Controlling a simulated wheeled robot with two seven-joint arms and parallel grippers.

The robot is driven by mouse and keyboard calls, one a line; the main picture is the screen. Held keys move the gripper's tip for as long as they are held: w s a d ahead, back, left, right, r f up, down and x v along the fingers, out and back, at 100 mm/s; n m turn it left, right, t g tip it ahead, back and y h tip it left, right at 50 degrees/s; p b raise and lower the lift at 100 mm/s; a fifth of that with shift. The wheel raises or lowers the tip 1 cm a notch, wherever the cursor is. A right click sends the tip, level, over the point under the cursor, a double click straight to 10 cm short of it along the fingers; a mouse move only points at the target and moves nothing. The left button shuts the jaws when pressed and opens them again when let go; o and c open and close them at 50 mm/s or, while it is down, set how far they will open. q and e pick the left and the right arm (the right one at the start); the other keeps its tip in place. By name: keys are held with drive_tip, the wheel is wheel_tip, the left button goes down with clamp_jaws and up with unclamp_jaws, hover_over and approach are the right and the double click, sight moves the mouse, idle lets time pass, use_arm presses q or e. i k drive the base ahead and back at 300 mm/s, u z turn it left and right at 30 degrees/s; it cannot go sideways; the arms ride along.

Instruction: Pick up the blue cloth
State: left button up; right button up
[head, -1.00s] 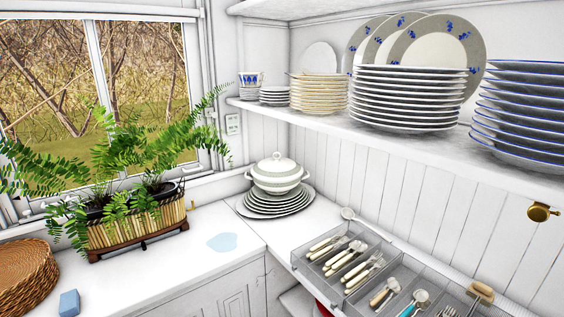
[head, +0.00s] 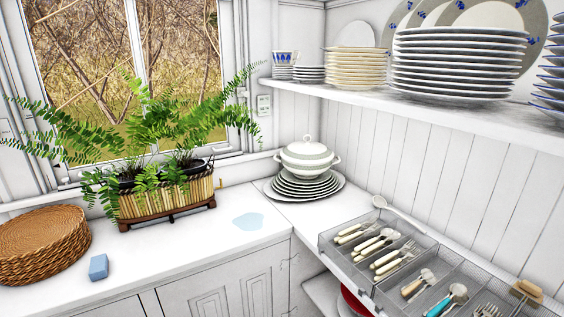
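A small blue block-shaped item (head: 98,267), perhaps the folded blue cloth, lies on the white counter at the lower left. It sits just right of the woven basket and apart from it. A flat, pale blue patch (head: 248,221) with a rounded, uneven outline lies on the counter near the corner. It looks like a spill, but I cannot tell for sure. Neither of my grippers shows in the head view.
A round woven basket (head: 44,245) and a fern planter (head: 168,201) stand on the counter (head: 190,250). A tureen on stacked plates (head: 306,160) fills the corner. A cutlery tray (head: 340,253) is at right. The counter's front middle is clear.

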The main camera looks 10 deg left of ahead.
sight(98, 269)
drive_tip(key=u, duration=2.2)
drive_tip(key=k, duration=0.7)
drive_tip(key=z, duration=0.95)
